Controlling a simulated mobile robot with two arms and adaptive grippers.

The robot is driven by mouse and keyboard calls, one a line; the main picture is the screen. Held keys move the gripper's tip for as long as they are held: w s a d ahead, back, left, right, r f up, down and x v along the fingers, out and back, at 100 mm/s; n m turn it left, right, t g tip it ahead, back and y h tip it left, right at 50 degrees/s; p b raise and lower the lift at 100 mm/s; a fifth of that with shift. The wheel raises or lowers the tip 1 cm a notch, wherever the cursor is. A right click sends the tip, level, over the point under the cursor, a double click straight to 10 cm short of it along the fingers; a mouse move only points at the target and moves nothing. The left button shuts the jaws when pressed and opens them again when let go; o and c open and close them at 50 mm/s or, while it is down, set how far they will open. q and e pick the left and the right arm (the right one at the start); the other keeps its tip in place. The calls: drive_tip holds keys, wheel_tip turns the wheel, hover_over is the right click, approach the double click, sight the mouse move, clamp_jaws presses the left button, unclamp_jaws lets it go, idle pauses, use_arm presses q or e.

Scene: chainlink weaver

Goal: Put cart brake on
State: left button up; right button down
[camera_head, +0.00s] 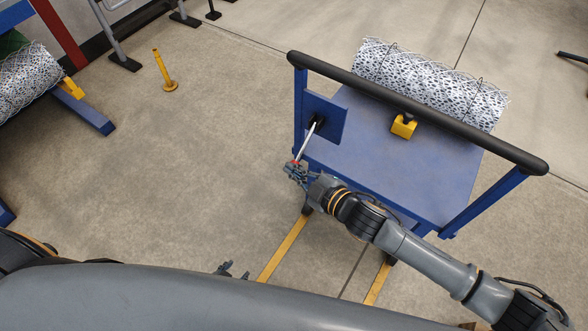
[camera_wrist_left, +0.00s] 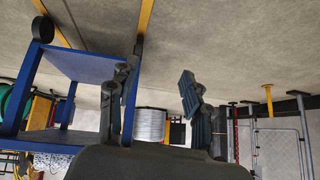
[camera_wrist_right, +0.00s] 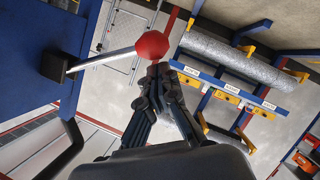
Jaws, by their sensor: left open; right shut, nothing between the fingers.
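The blue cart (camera_head: 385,150) has a black push handle (camera_head: 420,113). A brake lever (camera_head: 307,141) with a silver rod comes out of a black pivot on a blue plate at the handle's left post. The lever's red knob (camera_wrist_right: 152,45) is large in the right wrist view. My right gripper (camera_head: 295,171) is shut and empty at the knob end; its tips (camera_wrist_right: 158,72) are right by the knob, and I cannot tell if they touch. My left gripper (camera_head: 233,270) is low in the head view, open and empty, away from the lever; the cart also shows in its wrist view (camera_wrist_left: 85,68).
A patterned wire-mesh roll (camera_head: 430,84) lies across the cart's far end, by a yellow block (camera_head: 403,126). Yellow floor lines (camera_head: 284,248) run under the cart. A yellow post (camera_head: 163,72) and a rack with another roll (camera_head: 28,80) stand left. The floor between is clear.

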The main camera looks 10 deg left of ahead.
use_arm(q)
drive_tip(key=s+f+g, duration=0.3)
drive_tip(key=s+f, duration=0.1)
drive_tip(key=s, duration=0.5)
drive_tip(key=s+f+n+g+y, duration=0.1)
drive_tip(key=s+f+g, duration=0.2)
drive_tip(key=s, duration=0.6)
wheel_tip(320, 180, down, 3)
drive_tip(key=shift+d+r+n, duration=0.2)
drive_tip(key=shift+d+n, duration=0.05)
drive_tip(key=shift+n, duration=0.05)
use_arm(e)
drive_tip(key=shift+f, duration=0.3)
